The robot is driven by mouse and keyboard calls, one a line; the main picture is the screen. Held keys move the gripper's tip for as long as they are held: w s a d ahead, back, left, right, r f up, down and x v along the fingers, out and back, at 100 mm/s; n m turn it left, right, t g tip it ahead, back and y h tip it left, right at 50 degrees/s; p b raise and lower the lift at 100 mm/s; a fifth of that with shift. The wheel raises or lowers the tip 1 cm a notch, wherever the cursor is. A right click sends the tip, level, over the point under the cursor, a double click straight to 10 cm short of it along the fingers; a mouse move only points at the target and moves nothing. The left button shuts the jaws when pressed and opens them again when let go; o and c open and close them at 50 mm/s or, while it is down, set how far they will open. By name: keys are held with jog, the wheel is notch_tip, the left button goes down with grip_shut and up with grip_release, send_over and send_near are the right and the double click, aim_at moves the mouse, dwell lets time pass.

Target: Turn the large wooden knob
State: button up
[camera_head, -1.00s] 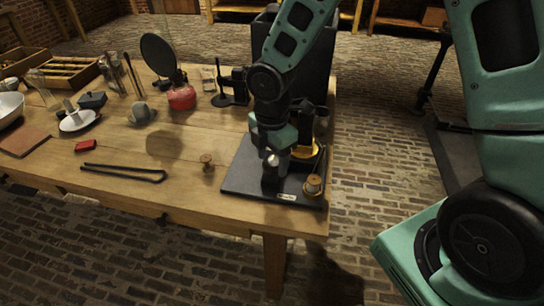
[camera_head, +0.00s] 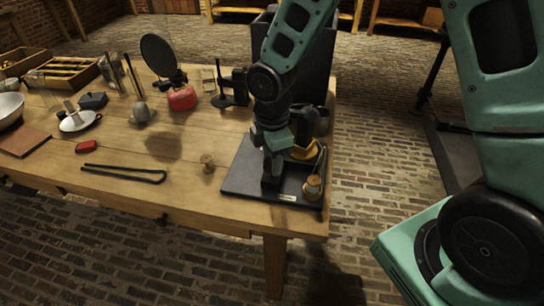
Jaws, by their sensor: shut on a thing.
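A black base board (camera_head: 240,183) lies at the table's front right corner and carries an apparatus. A round wooden knob (camera_head: 313,188) stands upright at the board's front right. A smaller-looking wooden piece (camera_head: 207,163) stands on the bare table left of the board. I cannot tell for sure which is the large knob. My gripper (camera_head: 271,178) points down over the middle front of the board, left of the knob on it and apart from it. Its fingers are dark and close together. They hide what they grip.
Brass-yellow parts (camera_head: 304,151) and a thin upright rod (camera_head: 321,160) stand close right of my gripper. Black tongs (camera_head: 125,173), a red block (camera_head: 87,147) and a red flask (camera_head: 182,97) are to the left. The table between the tongs and the board is mostly clear.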

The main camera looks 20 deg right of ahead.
jog(key=m, duration=0.4)
jog(key=shift+m, duration=0.4)
jog(key=m, duration=0.9)
jog(key=shift+r+p, duration=0.1)
jog(key=shift+p, duration=0.2)
jog(key=m+p, duration=0.1)
jog(key=m, duration=0.3)
jog(key=shift+m, duration=0.3)
jog(key=m+p, duration=0.2)
jog(key=m, duration=0.2)
jog(key=shift+r+m+p, duration=0.1)
jog(key=shift+m+p, duration=0.2)
jog(key=shift+p, duration=0.05)
jog(key=m+p, duration=0.2)
jog(key=m, duration=0.2)
jog(key=shift+p, duration=0.35)
jog(key=m+p, duration=0.2)
jog(key=m, duration=0.2)
jog(key=shift+a+m+p, duration=0.1)
jog(key=shift+m+p, duration=0.3)
jog(key=m+p, duration=0.2)
jog(key=m, duration=0.2)
jog(key=shift+m, duration=0.3)
